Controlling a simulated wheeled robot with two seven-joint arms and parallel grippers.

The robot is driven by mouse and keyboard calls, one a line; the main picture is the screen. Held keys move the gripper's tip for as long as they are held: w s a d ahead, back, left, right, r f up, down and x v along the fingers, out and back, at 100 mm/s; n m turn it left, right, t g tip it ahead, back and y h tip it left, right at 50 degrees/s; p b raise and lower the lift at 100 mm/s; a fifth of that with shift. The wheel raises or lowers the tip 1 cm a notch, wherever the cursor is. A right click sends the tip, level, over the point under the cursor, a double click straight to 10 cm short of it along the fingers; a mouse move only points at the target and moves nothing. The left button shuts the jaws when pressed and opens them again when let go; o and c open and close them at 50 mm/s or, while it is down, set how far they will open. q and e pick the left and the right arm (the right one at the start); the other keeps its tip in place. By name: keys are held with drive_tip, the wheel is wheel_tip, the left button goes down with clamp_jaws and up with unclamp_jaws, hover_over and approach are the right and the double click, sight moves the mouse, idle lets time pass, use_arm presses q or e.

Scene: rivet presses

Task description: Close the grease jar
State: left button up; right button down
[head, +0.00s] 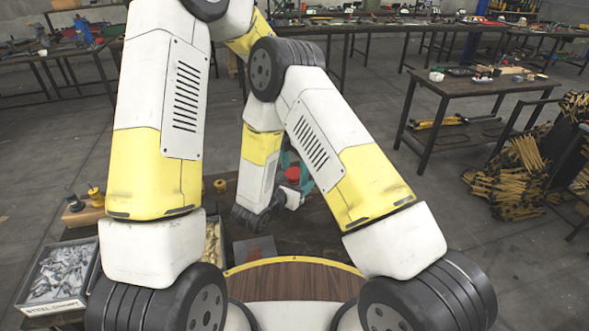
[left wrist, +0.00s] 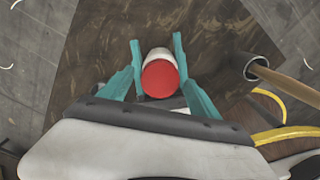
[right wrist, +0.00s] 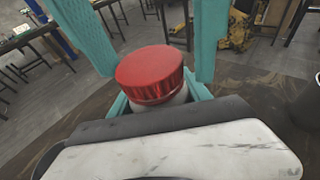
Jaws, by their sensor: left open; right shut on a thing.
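The grease jar (left wrist: 157,55) is a white cylinder with a red lid (left wrist: 160,79) on top. The lid also shows in the right wrist view (right wrist: 150,73) and, partly covered by my arms, in the head view (head: 293,175). I cannot tell how tightly the lid sits. My right gripper (right wrist: 158,100) is shut on the jar's white body below the lid. My left gripper (head: 296,163) is open, its teal fingers reaching down on either side of the lid with gaps between. Its palm is at the bottom of the left wrist view.
Dark brown table surface (left wrist: 90,50) lies below. A cup-like thing with a wooden handle (left wrist: 285,82) is right of the jar in the left wrist view.

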use_arm(q)
drive_tip(key=shift+r, duration=4)
drive_tip(key=shift+c, duration=0.3)
drive_tip(key=shift+f, duration=4.05)
drive_tip(key=c, duration=1.5)
drive_tip(key=m, duration=0.6)
drive_tip(key=shift+m, duration=0.3)
